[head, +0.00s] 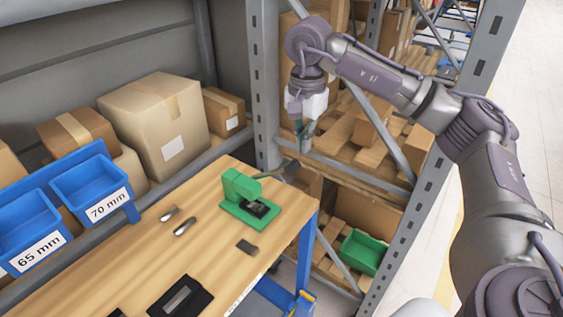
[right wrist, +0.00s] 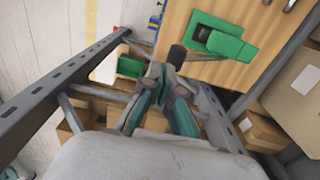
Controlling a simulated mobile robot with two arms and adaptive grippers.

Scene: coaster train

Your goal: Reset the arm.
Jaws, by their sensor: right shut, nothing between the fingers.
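My right gripper (head: 304,145) hangs pointing down beyond the table's far right corner, in front of the shelf rack. In the right wrist view its teal fingers (right wrist: 160,78) are closed together with nothing between them. A green fixture (head: 243,200) with a black part on its base stands on the wooden table; it also shows in the right wrist view (right wrist: 232,46). Its lever ends in a dark handle (right wrist: 177,55), which shows close by the fingertips in the right wrist view. I cannot tell whether they touch. My left gripper is not in view.
Two blue bins (head: 92,185) labelled 65 mm and 70 mm stand at the table's left. Small metal parts (head: 184,226) and a black tray (head: 181,297) lie on the wooden table (head: 150,255). Grey rack posts (head: 264,85) and shelved boxes surround my right arm. A green bin (head: 362,252) sits low.

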